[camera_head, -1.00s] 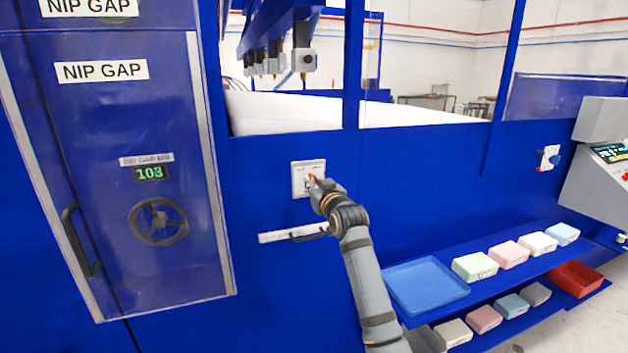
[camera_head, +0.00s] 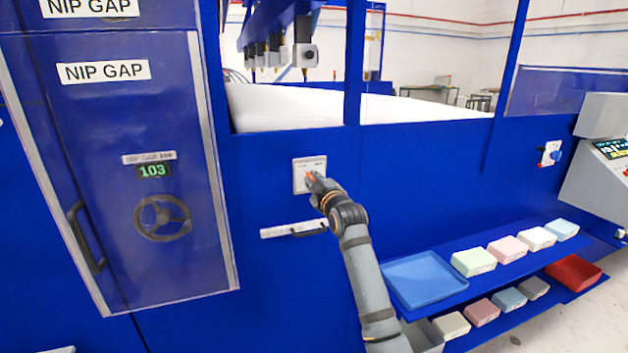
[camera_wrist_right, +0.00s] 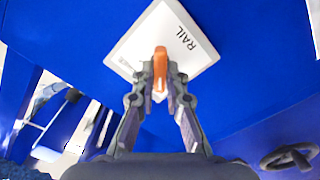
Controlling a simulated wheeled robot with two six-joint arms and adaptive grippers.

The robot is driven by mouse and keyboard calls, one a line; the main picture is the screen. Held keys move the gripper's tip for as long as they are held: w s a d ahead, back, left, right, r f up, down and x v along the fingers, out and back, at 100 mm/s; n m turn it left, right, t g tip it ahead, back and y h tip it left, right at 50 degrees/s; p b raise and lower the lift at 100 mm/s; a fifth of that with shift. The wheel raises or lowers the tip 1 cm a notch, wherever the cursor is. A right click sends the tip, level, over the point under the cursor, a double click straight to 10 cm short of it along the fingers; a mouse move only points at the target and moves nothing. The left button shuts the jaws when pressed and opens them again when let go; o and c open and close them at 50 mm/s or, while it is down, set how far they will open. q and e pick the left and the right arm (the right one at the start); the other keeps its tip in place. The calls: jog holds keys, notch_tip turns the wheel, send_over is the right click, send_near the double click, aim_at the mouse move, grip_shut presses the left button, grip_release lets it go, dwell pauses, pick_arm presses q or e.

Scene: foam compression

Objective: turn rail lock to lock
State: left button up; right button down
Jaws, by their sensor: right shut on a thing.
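The rail lock is a white square plate (camera_head: 309,174) on the blue machine front, with an orange handle (camera_wrist_right: 160,70) at its middle. The handle's exact angle is hard to tell in the head view. My left gripper is not in view.
A black drawer-style handle (camera_head: 310,229) with a label is just below the plate. The NIP GAP door (camera_head: 110,240) with a handwheel (camera_head: 162,218) is at left. Shelves with a blue tray (camera_head: 425,284) and several foam blocks (camera_head: 473,262) are at lower right, beside my arm.

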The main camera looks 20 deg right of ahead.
dwell(0.5)
jog(key=c, duration=1.4)
grip_release()
jog(key=s, duration=1.2)
jog(key=shift+d, duration=0.2)
